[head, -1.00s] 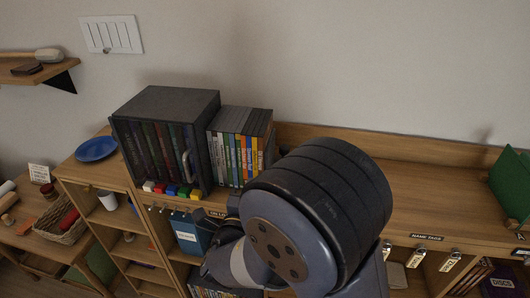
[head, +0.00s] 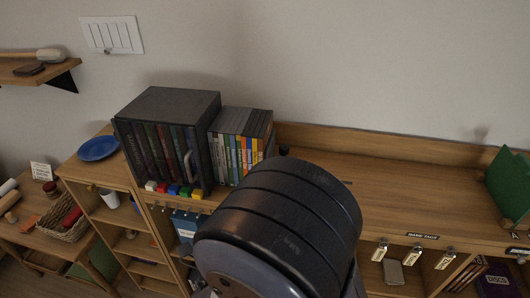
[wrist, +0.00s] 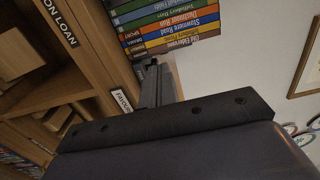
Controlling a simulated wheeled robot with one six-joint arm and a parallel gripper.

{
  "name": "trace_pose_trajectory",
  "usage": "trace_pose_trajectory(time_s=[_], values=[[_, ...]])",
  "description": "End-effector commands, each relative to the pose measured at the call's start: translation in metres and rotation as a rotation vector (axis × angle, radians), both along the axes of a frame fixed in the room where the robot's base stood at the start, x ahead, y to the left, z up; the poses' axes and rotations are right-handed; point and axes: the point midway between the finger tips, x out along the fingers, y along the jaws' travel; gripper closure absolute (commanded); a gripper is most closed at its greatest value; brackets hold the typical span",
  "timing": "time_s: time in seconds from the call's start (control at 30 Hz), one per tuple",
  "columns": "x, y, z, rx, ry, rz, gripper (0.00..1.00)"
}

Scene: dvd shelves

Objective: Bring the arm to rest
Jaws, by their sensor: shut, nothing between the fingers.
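My gripper (wrist: 152,82) shows in the wrist view as narrow dark fingers beyond the dark mounting bar. It is shut and empty, in front of the wooden shelf and close to a row of DVD cases (wrist: 168,22). In the head view my large dark arm joint fills the lower middle and hides most of the gripper and part of the shelf top. The same row of cases stands upright in the head view (head: 238,150), just behind and left of my arm.
A dark box of discs (head: 165,140) stands left of the cases, with small coloured blocks (head: 174,189) before it. A blue plate (head: 98,148) lies farther left. The shelf top (head: 400,190) is clear up to a green object (head: 508,182) at the right.

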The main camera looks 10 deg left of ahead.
Motion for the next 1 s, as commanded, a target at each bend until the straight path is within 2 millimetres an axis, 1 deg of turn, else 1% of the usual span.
trace_pose_trajectory(time_s=[0.23,0.37,0.47,0.8,1.0], values=[[0.001,0.0,0.0,0.0,0.0,-0.001,1.0],[0.008,-0.001,-0.001,0.001,0.0,-0.004,1.0],[0.018,-0.002,-0.001,0.002,0.0,-0.004,1.0],[0.07,-0.006,-0.002,0.003,-0.001,-0.004,1.0],[0.092,-0.008,-0.001,0.001,-0.001,-0.003,1.0]])
